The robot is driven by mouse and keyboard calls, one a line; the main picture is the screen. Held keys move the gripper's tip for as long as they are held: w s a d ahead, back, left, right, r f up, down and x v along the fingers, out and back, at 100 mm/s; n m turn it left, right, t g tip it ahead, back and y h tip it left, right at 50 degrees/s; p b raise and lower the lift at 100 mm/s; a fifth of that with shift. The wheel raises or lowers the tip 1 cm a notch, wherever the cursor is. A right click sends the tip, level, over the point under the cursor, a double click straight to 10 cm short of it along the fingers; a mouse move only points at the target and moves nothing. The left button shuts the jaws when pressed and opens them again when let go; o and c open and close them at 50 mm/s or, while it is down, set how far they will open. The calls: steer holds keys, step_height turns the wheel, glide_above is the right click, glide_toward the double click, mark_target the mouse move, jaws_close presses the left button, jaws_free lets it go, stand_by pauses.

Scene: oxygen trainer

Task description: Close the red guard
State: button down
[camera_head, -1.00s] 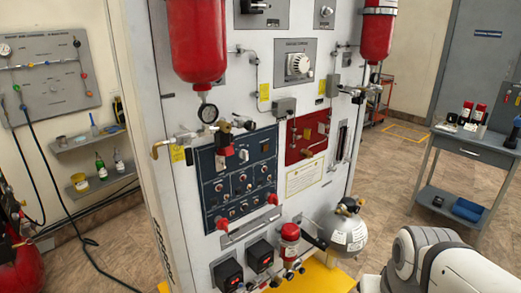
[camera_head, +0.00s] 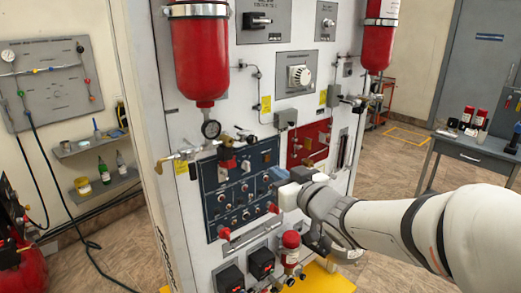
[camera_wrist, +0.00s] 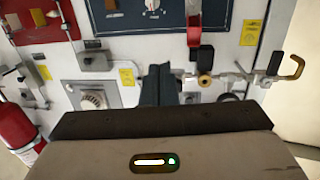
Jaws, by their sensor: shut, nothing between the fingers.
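A small red part (camera_head: 228,163), which looks like the red guard, is at the upper left of the dark blue switch panel (camera_head: 212,190), below the round gauge. It also shows in the wrist view (camera_wrist: 193,22), beside a black block, where the cabinet appears upside down. I cannot tell its exact angle. My gripper (camera_head: 273,178) is shut and empty in front of the right part of the blue panel, to the right of the red part and apart from it. Its dark fingers (camera_wrist: 158,85) are together in the wrist view. My gripper and arm hide the panel's right edge.
Brass piping with a hooked end (camera_wrist: 291,68) runs beside the red part. A red cylinder (camera_head: 200,60) hangs above it. Red knobs, black boxes (camera_head: 261,262) and a red-capped fitting (camera_head: 291,240) stick out below the panel. A grey cart (camera_head: 470,150) stands to the right.

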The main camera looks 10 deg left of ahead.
steer(key=w+a+r+y+p, duration=0.1)
steer(key=w+a, duration=0.1)
steer(key=a, duration=0.3)
steer(key=w+a+n+g+y+p, duration=0.1)
steer(key=w+a, duration=0.2)
steer(key=a, duration=0.2)
steer(key=shift+a+r+y, duration=0.3)
steer(key=shift+a+r, duration=0.05)
steer(key=shift+r, duration=0.05)
steer(key=shift+f+b, duration=0.15)
steer(key=shift+b, duration=0.2)
steer(key=shift+d+f+b, duration=0.1)
steer(key=shift+d+b, duration=0.05)
steer(key=shift+b, duration=0.65)
